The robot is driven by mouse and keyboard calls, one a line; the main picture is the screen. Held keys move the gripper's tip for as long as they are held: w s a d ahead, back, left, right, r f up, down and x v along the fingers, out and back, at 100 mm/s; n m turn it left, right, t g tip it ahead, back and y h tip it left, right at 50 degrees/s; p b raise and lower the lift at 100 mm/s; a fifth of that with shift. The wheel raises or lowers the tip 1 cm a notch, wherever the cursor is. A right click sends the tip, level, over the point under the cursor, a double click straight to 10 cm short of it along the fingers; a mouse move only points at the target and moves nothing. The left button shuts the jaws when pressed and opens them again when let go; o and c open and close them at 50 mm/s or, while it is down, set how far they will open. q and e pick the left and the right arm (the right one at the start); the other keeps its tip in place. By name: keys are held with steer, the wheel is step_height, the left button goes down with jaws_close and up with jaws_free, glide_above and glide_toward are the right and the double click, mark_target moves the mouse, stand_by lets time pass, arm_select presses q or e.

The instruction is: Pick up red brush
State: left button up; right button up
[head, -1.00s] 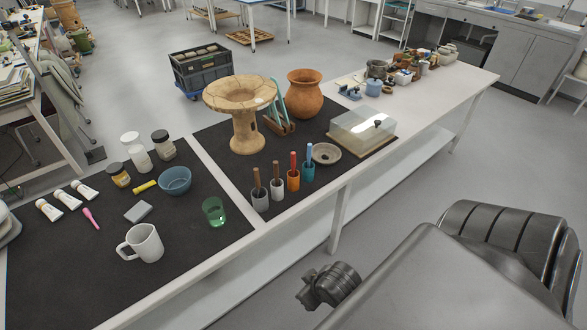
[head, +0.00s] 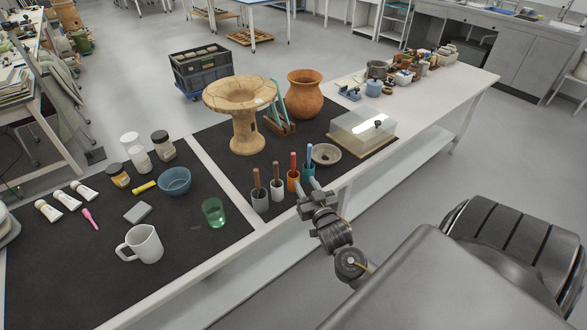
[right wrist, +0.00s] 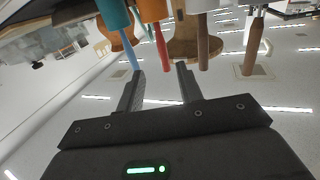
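The red brush (head: 293,161) stands upright in an orange cup (head: 293,181) on the dark mat near the table's front edge. My right gripper (head: 309,187) is open and empty, in front of the cups and close to the orange and teal ones. In the right wrist view, which is upside down, the red brush (right wrist: 161,48) shows beyond the gap between the two open fingers (right wrist: 161,72). The blue brush (right wrist: 130,48) is near one fingertip. I see no contact. My left gripper is not in view.
The blue brush stands in a teal cup (head: 308,171) beside the orange cup. Two brown-handled brushes stand in a white cup (head: 277,189) and a grey cup (head: 260,200). A grey bowl (head: 326,155) lies behind; a green glass (head: 214,212) stands left.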

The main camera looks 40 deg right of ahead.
mark_target(294, 166)
steer(key=p+x, duration=0.2)
steer(key=x, duration=0.8)
steer(key=shift+w+f, duration=0.1)
steer(key=shift+w, duration=0.3)
jaws_close()
